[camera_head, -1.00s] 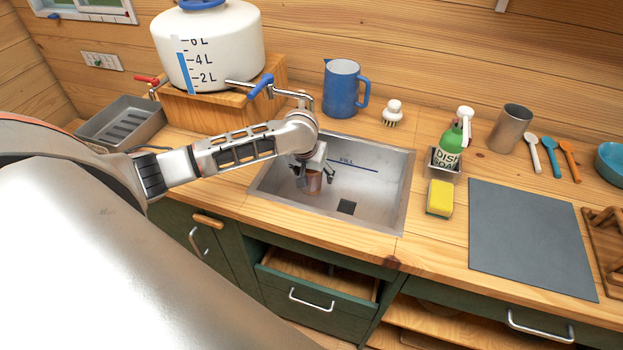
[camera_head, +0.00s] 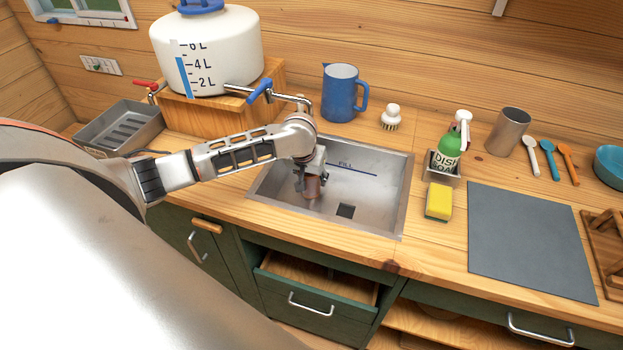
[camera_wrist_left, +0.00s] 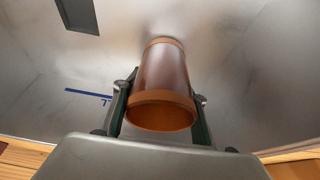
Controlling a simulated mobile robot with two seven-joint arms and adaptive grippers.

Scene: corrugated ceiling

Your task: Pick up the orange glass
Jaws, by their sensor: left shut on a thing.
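The orange glass (camera_head: 312,188) stands in the left part of the metal sink (camera_head: 385,205), partly hidden by my gripper in the head view. In the left wrist view the brown-orange glass (camera_wrist_left: 165,75) shows with its open rim toward the camera and its base toward the sink floor. My left gripper (camera_head: 311,180) is shut on the glass. In the left wrist view its fingers (camera_wrist_left: 160,108) press on both sides near the rim. I cannot tell whether the base touches the sink floor. My right gripper is not in view.
The tap (camera_head: 300,102) of the white water tank (camera_head: 208,55) hangs close behind my left wrist. A blue jug (camera_head: 340,95) stands behind the sink. A soap bottle (camera_head: 449,150) and yellow sponge (camera_head: 438,202) stand right of it. The sink's right half is clear.

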